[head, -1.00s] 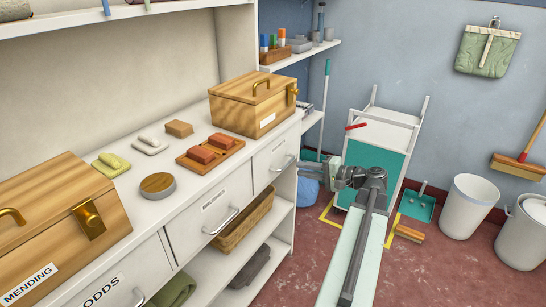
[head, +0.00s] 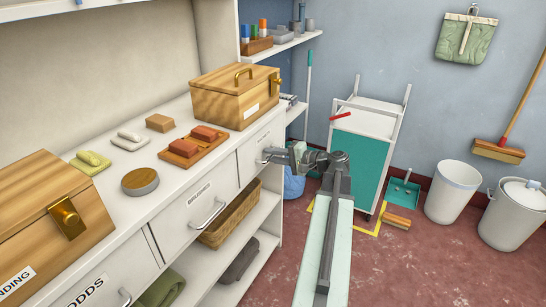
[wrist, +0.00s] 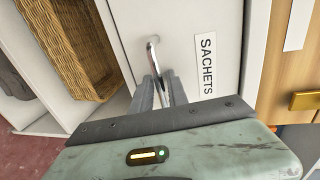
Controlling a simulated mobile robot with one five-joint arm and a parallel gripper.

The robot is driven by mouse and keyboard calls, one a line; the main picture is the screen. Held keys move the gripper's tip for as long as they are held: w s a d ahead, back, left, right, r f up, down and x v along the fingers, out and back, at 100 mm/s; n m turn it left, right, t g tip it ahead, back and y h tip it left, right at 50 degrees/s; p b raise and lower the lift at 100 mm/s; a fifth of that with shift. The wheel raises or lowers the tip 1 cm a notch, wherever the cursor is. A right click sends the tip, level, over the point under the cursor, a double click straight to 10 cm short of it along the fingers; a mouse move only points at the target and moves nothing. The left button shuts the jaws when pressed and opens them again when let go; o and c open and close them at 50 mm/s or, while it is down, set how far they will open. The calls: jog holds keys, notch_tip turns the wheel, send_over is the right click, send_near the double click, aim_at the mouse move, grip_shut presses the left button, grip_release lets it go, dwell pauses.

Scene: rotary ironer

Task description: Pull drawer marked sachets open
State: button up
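The drawer marked SACHETS (wrist: 208,35) is white, with an upright black-lettered label in the wrist view. In the head view, this drawer (head: 252,150) is the far one in the counter front, below the farther wooden box; it looks shut. Its metal bar handle (wrist: 153,52) runs down between the two grey fingers of my gripper (wrist: 163,92). The fingers stand close on either side of the bar; whether they press on it I cannot tell. In the head view my gripper (head: 278,155) is at the drawer front and partly covers the handle.
The BRUSHES drawer (head: 187,223) is to the left, above a wicker basket (head: 228,217) on an open shelf. Wooden boxes, soap and brushes stand on the counter (head: 195,145). A white and teal cart (head: 360,150) stands behind my arm.

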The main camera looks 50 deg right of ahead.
grip_shut()
dwell(1.3)
